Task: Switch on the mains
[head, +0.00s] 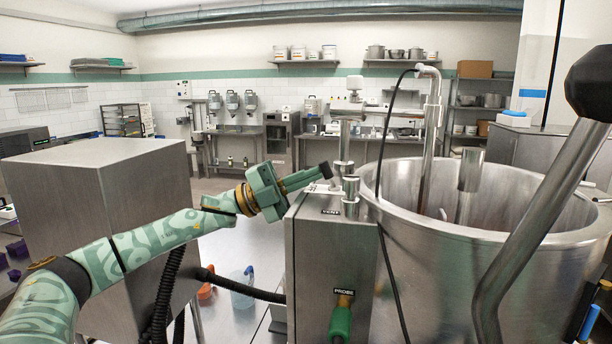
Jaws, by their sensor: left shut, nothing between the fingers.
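My left gripper (325,170) reaches in from the left, shut and empty. Its dark fingertips are over the top of a steel control box (331,250), close to the upright metal fittings (351,197) there. I cannot tell whether they touch. The box carries a VENT label (331,212) on top and a PROBE label (344,292) on its front, above a green plug (341,322). No switch marked as mains can be made out; one may be hidden. My right gripper is not in view.
A large open steel kettle (400,215) stands right of the box, with a long black-knobbed lever (535,225) in front. A steel cabinet (95,195) stands at left. A black cable (386,150) hangs over the kettle rim.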

